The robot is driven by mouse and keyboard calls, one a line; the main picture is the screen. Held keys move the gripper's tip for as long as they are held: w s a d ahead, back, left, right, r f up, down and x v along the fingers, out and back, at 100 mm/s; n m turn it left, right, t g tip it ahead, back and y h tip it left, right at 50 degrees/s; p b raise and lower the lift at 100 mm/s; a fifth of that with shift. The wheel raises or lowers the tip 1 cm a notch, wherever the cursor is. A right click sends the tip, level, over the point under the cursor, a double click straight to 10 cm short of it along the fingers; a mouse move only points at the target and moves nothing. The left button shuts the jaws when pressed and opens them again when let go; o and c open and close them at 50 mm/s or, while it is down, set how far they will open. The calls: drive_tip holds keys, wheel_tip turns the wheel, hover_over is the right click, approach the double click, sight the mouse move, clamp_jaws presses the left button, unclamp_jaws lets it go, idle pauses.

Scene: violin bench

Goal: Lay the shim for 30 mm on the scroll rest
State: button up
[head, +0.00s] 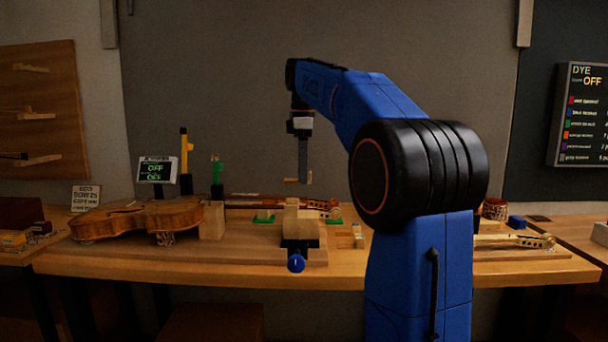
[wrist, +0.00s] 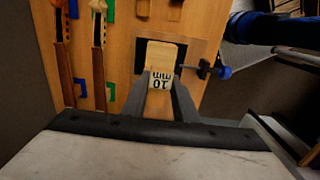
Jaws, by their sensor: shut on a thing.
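My gripper (head: 304,180) is shut on a small pale wooden shim (head: 291,181), held in the air above the bench. In the wrist view the shim (wrist: 158,102) lies between the two dark fingers. A white label at its far end is upside down and appears to read 10 mm. Beyond it is a pale wooden block (wrist: 162,52) in a dark vise with a blue knob. The same block (head: 292,208) stands below my gripper in the head view. I cannot tell for sure which piece is the scroll rest.
A violin body (head: 130,221) lies at left beside an upright wooden block (head: 212,221). Necks with scrolls lie behind the vise and at right. The vise knob (head: 296,263) sticks out at the front. A board at right (head: 585,115) reads DYE OFF.

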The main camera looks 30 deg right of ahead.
sight(304, 214)
drive_tip(key=shift+f, duration=4.4)
drive_tip(key=o, duration=1.1)
drive_tip(key=shift+r, duration=0.15)
